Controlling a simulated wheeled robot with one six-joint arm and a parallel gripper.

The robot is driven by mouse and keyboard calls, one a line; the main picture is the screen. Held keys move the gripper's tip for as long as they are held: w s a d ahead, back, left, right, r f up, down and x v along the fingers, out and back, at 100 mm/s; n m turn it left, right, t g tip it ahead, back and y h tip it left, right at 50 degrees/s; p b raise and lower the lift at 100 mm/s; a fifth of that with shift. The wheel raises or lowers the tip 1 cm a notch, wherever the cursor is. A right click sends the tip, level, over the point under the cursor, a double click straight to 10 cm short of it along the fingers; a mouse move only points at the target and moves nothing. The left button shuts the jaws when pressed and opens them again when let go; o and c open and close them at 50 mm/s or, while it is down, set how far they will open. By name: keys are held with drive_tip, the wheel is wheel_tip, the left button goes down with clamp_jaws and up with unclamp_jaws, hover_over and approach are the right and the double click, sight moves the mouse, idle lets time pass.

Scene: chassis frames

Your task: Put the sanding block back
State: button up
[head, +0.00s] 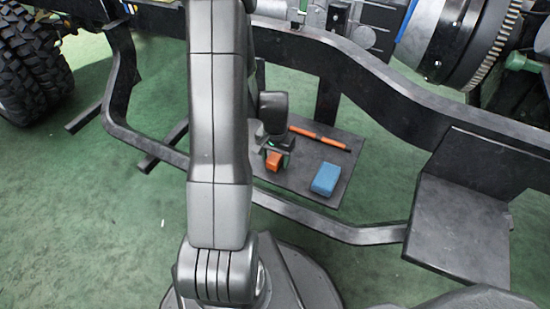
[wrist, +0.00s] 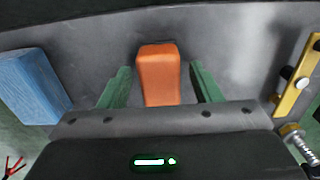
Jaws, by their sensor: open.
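An orange block (wrist: 158,75), perhaps the sanding block, lies between the two green fingers of my gripper (wrist: 160,70) in the wrist view. The fingers are open, with a gap on each side of the block. In the head view the orange block (head: 273,161) shows just below my gripper (head: 272,152), over the dark grey panel (head: 295,182); whether it rests on the panel is hard to tell. A blue block (head: 326,178) lies on the panel to the right and also shows at the left of the wrist view (wrist: 32,85).
An orange and black stick-like tool (head: 318,138) lies behind the blocks. A dark chassis rail (head: 370,235) curves in front of the panel. A flat dark plate (head: 462,225) is at the right. A yellow bracket (wrist: 298,82) is at the right of the wrist view.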

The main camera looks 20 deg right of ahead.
sight(275, 157)
wheel_tip(275, 157, up, 11)
drive_tip(key=p, duration=0.3)
drive_tip(key=shift+p, duration=0.35)
wheel_tip(275, 157, down, 13)
drive_tip(key=b, duration=0.5)
drive_tip(key=shift+r, duration=0.2)
drive_tip(key=shift+r+p, duration=1)
drive_tip(key=shift+r, duration=1.15)
